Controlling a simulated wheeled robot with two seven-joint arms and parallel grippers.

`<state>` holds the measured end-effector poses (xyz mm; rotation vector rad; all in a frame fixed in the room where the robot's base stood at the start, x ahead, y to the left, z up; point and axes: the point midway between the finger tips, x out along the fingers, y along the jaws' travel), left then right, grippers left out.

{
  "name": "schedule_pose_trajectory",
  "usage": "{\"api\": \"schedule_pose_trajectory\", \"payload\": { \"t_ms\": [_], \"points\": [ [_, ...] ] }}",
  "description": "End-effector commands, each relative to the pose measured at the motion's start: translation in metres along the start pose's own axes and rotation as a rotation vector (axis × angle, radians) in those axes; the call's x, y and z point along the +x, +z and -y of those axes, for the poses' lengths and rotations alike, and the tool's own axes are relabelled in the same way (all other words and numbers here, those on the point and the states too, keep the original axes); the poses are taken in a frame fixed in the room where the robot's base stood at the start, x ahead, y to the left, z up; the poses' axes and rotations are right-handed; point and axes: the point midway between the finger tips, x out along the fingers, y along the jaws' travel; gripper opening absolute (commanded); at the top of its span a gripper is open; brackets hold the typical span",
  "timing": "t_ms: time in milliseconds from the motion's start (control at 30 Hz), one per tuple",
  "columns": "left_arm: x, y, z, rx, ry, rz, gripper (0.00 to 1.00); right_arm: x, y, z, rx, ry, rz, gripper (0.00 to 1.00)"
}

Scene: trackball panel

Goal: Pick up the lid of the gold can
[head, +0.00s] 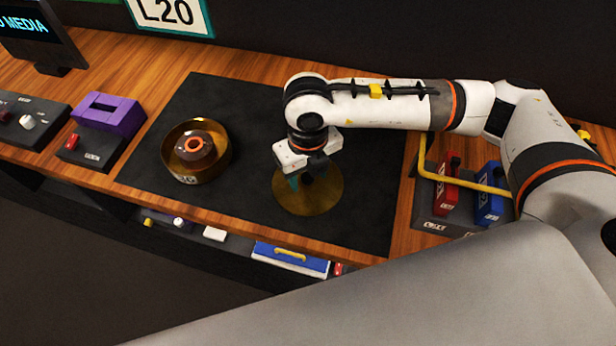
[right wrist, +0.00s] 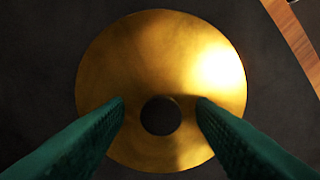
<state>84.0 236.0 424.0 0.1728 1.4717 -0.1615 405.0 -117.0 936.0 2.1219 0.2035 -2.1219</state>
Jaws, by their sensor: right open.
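The gold lid (head: 323,200) is a round flat disc on the black mat (head: 250,120), right of the gold can (head: 222,155). In the right wrist view the lid (right wrist: 160,55) has a dark round spot (right wrist: 160,116) near its middle; I cannot tell whether it is a knob or a hole. My right gripper (head: 305,183) is over the lid, pointing down and open. In the right wrist view its green fingers (right wrist: 160,103) stand on either side of the dark spot, with nothing between them but that spot. The can is open-topped, with a dark round thing with an orange ring inside.
A purple box (head: 112,115) stands left of the mat. Red (head: 446,190) and blue (head: 489,194) blocks stand to the right, near a yellow pipe (head: 455,182). A blue-and-white case (head: 290,259) is below the table's front edge. The mat between can and lid is clear.

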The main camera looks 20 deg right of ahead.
Motion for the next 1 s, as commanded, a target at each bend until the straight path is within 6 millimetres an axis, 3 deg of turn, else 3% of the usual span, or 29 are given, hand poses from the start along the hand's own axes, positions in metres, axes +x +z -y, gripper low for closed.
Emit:
{"api": "schedule_pose_trajectory", "payload": {
  "t_ms": [167,500,833,1000],
  "points": [
    [0.0,-0.001,0.0,0.0,0.0,-0.001,0.84,0.001,0.0,0.0,-0.001,0.0,0.0,0.51],
    [0.0,-0.001,0.0,0.0,0.0,-0.002,0.84,0.0,0.0,0.0,-0.001,0.0,0.0,0.02],
    [0.001,-0.001,0.0,0.0,0.0,-0.002,0.84,-0.003,-0.001,0.0,-0.001,0.0,-0.002,0.02],
    [0.007,-0.002,0.0,0.0,0.0,-0.002,0.84,-0.027,-0.001,0.0,-0.003,0.0,-0.006,0.02]
  ]
}}
